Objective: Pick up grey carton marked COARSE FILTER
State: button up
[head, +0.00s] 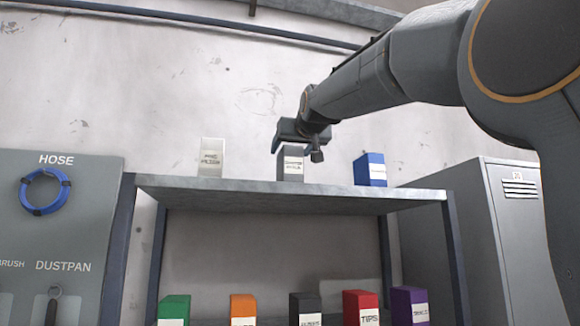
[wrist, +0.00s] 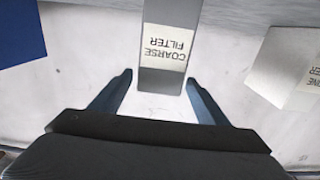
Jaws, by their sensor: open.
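The grey carton marked COARSE FILTER (head: 290,168) stands upright on the top shelf in the head view, between a white carton and a blue one. In the wrist view the grey carton (wrist: 172,50) is at top centre, its white label upside down and readable. My gripper (head: 293,150) is at the carton's top in the head view. In the wrist view my gripper (wrist: 160,88) is open, its two blue-grey fingers on either side of the carton's line with gaps to both sides. I cannot tell how deep the fingers reach along it.
The white carton (head: 211,158) stands left on the shelf (head: 240,187), the blue carton (head: 369,170) right, both apart from the grey one. Several coloured boxes stand below. A HOSE panel (head: 85,210) is at left, a grey cabinet (head: 470,230) at right.

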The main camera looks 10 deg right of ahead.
jog(key=w, duration=0.1)
jog(key=w+p, duration=0.1)
jog(key=shift+w+r+p, duration=0.25)
jog(key=shift+w+p, duration=0.15)
jog(key=shift+w+d+f, duration=0.1)
jog(key=shift+w, duration=0.3)
jog(key=c, duration=1.7)
